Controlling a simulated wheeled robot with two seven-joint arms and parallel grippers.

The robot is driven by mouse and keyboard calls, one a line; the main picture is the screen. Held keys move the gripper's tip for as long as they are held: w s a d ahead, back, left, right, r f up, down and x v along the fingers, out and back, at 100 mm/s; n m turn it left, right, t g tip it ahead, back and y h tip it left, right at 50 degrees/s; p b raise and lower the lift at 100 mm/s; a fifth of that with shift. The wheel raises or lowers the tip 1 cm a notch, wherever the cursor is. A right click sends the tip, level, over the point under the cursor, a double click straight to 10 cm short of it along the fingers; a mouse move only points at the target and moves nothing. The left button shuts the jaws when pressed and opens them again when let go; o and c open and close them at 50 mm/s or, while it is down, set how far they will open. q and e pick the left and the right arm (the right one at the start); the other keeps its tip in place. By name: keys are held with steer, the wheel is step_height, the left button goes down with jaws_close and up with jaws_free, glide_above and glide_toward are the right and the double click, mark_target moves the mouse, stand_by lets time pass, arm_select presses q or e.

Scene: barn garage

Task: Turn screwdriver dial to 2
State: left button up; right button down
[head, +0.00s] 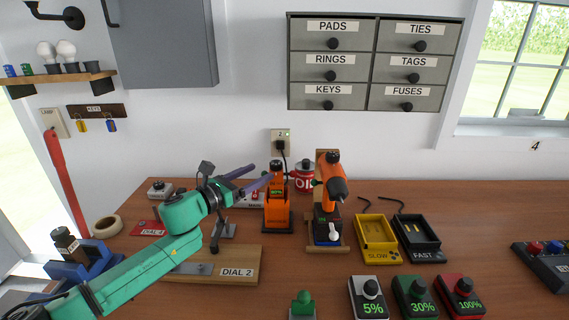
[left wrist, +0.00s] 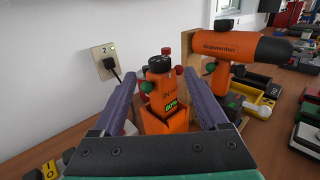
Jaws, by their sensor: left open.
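An orange tool (head: 277,207) stands upright in a dark base on the table below the wall outlet. In the left wrist view this tool (left wrist: 165,110) has a black round knob (left wrist: 159,63) on top, a green side button and a lit green display. I cannot read any dial setting. An orange drill (head: 330,180) stands just right of it; in the left wrist view the drill (left wrist: 240,47) points right. My left gripper (head: 262,175) is open, its purple fingers close to the upright tool's top. In the wrist view the fingers lie on either side of it, with no clear contact. My right gripper is out of view.
A wooden board labelled DIAL 2 (head: 237,273) and a red DIAL card (head: 150,229) lie near my left arm. A red can (head: 303,178) stands behind the tools. Yellow (head: 377,237) and black (head: 420,238) chargers are at right. Percent-marked blocks (head: 368,298) line the front.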

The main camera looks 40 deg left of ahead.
mark_target(280, 161)
arm_select(q)
steer(key=w, duration=0.9)
steer(key=shift+w+d+r, duration=0.2)
steer(key=shift+w+d, duration=0.05)
steer(key=shift+w, duration=0.1)
steer(key=shift+w+d+f, duration=0.1)
steer(key=shift+w+f, duration=0.1)
steer(key=shift+w, duration=0.5)
jaws_close()
